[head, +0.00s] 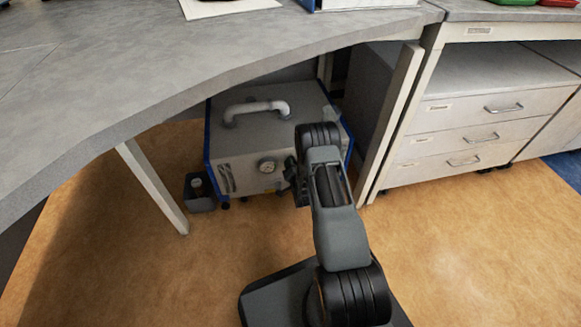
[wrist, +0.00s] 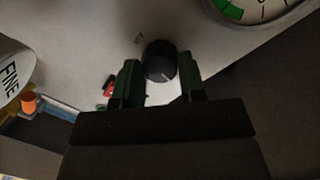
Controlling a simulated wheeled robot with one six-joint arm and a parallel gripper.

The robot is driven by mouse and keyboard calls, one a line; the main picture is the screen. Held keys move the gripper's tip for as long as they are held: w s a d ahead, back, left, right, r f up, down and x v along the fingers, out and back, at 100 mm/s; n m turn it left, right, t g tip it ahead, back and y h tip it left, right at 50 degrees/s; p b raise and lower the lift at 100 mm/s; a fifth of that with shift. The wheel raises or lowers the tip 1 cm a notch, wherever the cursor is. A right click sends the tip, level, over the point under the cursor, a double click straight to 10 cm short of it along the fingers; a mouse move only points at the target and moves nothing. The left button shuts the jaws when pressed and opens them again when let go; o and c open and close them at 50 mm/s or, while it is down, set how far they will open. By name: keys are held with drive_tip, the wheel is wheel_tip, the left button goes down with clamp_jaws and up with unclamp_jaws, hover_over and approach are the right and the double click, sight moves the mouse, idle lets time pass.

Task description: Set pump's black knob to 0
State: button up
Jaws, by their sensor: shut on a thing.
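The pump (head: 240,142) is a grey box with blue edges and a curved handle on top, on the floor under the desk. Its black knob (wrist: 159,60) shows in the wrist view, round, with a pale pointer line toward the lower right of the picture. My gripper (wrist: 160,72) is shut on the knob, with one dark green finger on each side of it. The knob's scale marks cannot be read here. In the head view my gripper (head: 291,170) is at the pump's front, and my arm hides the knob.
A small dark container (head: 199,192) stands left of the pump. The desk (head: 110,75) overhangs; its leg (head: 152,187) and a drawer cabinet (head: 460,140) flank the space.

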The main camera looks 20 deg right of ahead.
drive_tip(key=shift+w+d+r+n+h, duration=0.1)
drive_tip(key=shift+d+r+n+h, duration=0.05)
drive_tip(key=shift+d+n+h, duration=0.2)
drive_tip(key=shift+a+r+n, duration=0.1)
drive_tip(key=shift+n, duration=0.15)
drive_tip(key=o, duration=0.7)
drive_tip(key=shift+o, duration=1.1)
drive_tip(key=shift+a, duration=0.2)
drive_tip(key=p+v, duration=0.4)
drive_tip(key=v, duration=1)
